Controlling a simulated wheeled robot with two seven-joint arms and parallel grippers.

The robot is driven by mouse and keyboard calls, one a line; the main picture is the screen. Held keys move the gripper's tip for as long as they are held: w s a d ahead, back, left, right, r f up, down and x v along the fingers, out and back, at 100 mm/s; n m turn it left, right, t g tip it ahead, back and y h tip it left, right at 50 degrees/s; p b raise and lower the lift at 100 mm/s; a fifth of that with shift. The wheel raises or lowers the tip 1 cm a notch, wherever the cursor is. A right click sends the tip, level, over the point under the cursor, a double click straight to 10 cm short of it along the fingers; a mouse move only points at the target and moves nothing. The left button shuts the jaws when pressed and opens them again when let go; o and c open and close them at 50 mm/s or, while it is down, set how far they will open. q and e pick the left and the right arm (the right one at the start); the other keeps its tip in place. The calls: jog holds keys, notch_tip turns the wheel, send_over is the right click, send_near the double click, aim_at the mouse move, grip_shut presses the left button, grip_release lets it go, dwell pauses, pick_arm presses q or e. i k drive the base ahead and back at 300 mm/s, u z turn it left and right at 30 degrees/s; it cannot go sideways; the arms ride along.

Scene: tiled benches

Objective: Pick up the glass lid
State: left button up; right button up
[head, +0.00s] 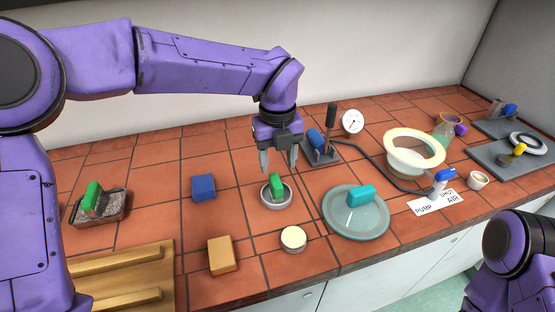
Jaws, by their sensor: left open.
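The glass lid (340,222) is a round, see-through greenish disc with a teal block-shaped grip (361,195) on top. It lies flat on the tiled bench, near the front edge. My left gripper (279,163) points down, open and empty, to the left of and behind the lid. It hangs over a small round grey dish (267,199) with a green block (277,186) in it. I cannot tell how far its fingertips are above that block. My right gripper is not in view.
A cream-rimmed bowl (407,162), a hand pump (321,152) with a gauge (352,122) and hose, and a labelled card (435,203) stand right of the gripper. A pale round tin (293,239), orange block (220,255) and blue block (203,187) sit left of the lid.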

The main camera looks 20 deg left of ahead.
aim_at(356, 213)
jog(key=k, duration=1.5)
